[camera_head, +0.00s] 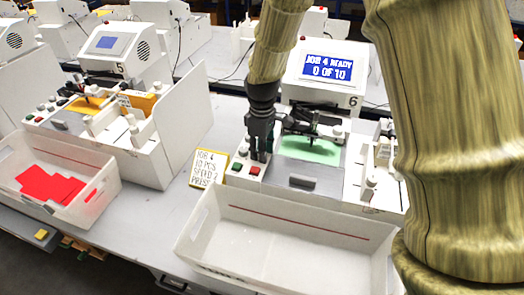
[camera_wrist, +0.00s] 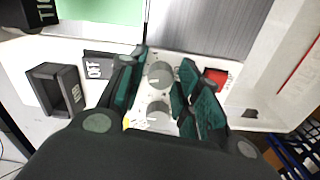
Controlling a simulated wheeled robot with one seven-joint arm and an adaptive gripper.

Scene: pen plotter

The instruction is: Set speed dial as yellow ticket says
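The yellow ticket (camera_head: 207,168) stands left of plotter 6 in the head view. It reads JOB 4, 10 PCS, SPEED 2, with a last line that is hard to read. My gripper (camera_head: 258,152) points down over the plotter's left control panel. In the wrist view my gripper (camera_wrist: 163,66) is open, its dark green fingers on either side of two grey round dials. The upper dial (camera_wrist: 160,74) sits between the fingertips, with gaps visible; a second dial (camera_wrist: 158,110) is nearer the palm. I cannot tell which is the speed dial or read its setting.
The plotter's screen (camera_head: 329,68) reads JOB 4 READY, 0 OF 10. A green button (camera_head: 237,166) and red button (camera_head: 254,170) are on the panel's front. A white bin (camera_head: 290,235) stands in front, and plotter 5 (camera_head: 115,45) at left. A black switch (camera_wrist: 55,88) lies beside the dials.

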